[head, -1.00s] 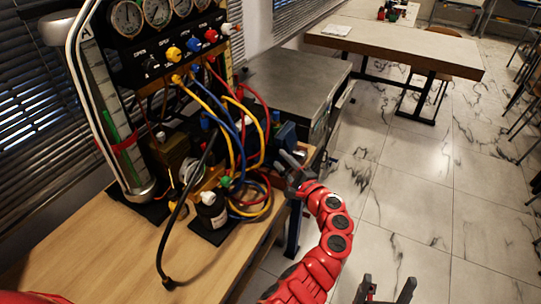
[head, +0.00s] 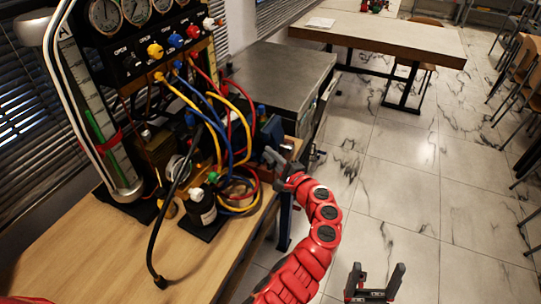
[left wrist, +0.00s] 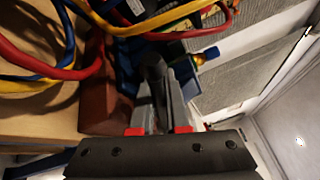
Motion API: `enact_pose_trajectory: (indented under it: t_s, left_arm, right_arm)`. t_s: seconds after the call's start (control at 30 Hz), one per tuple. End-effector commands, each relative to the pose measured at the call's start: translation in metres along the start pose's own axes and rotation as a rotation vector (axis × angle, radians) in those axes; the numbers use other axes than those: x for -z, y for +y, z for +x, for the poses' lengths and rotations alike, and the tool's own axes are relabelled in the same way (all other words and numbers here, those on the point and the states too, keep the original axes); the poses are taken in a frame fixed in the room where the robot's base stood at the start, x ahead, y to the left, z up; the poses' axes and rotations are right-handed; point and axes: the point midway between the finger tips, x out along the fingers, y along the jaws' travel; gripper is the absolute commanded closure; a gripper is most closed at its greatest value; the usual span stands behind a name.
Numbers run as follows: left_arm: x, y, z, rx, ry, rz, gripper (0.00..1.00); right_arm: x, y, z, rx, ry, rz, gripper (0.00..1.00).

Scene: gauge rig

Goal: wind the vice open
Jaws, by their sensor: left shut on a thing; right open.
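The blue vice (head: 270,134) sits at the right edge of the wooden bench, partly hidden behind hoses and my gripper. My left gripper (head: 276,160) is at its near right side. In the left wrist view, the blue vice body (left wrist: 125,68) lies just beyond the fingers. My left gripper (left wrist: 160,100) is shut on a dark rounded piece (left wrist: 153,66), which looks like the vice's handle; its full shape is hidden. My right gripper (head: 374,280) is open and empty, low over the floor, well away from the vice.
A gauge panel (head: 130,50) with red, yellow, blue and black hoses stands left of the vice. A grey cabinet (head: 275,75) is behind.

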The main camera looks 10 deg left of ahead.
Motion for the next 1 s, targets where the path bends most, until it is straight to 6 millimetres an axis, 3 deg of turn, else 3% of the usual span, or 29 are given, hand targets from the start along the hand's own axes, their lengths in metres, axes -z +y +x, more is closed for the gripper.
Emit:
enact_pose_trajectory:
  t_s: [1.0]
  left_arm:
    - [0.0007, 0.0031, 0.0004, 0.004, -0.003, -0.007, 1.0]
  right_arm:
    - [-0.001, -0.0003, -0.0055, 0.0, 0.0, 0.0, 0.2]
